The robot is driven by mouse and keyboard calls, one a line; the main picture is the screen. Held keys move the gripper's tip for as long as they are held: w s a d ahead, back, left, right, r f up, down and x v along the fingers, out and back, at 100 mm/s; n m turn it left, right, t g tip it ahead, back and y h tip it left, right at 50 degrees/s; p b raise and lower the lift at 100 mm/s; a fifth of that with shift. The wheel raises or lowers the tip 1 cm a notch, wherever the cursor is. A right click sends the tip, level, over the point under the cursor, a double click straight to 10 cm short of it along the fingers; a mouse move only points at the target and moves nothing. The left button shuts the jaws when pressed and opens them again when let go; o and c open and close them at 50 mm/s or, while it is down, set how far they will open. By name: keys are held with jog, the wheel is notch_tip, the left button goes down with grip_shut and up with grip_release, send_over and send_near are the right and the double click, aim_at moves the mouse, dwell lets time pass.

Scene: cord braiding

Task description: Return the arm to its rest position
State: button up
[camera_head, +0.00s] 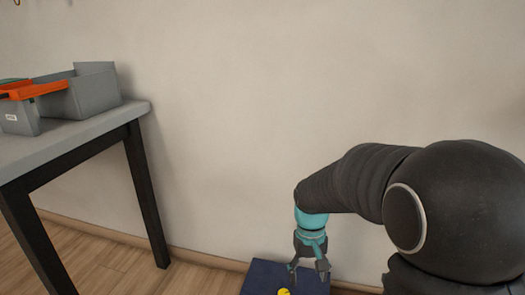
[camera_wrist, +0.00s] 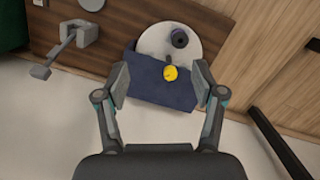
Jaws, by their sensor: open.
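My gripper (camera_head: 309,268) hangs at the end of my dark arm, low and right of centre in the head view. In the wrist view my gripper (camera_wrist: 162,85) has its two fingers spread wide, with nothing between the pads. Beyond the fingers is a dark blue thing (camera_wrist: 150,92) with a small yellow piece (camera_wrist: 170,73) on it. In the head view the blue thing (camera_head: 262,277) and the yellow piece (camera_head: 284,292) lie below my gripper. I cannot tell the exact gap between them.
A grey table (camera_head: 128,112) with dark legs stands at the left, bearing a grey bin (camera_head: 92,92) and an orange tool (camera_head: 30,90). In the wrist view a white round thing (camera_wrist: 150,42) with a dark knob (camera_wrist: 180,38) adjoins the blue thing. Bare wall fills the middle.

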jog(key=s+d+r+t+p, duration=0.2)
jog(key=s+r+t, duration=0.1)
jog(key=s+r, duration=0.5)
jog(key=s+d+r+m+t+p, duration=0.1)
jog(key=s+d+r+t+p, duration=0.1)
jog(key=s+r, duration=0.6)
notch_tip(320, 180, up, 3)
jog(key=shift+s+d+r+t+p, duration=0.2)
jog(key=shift+s+t+p, duration=0.15)
jog(key=shift+t+p, duration=0.55)
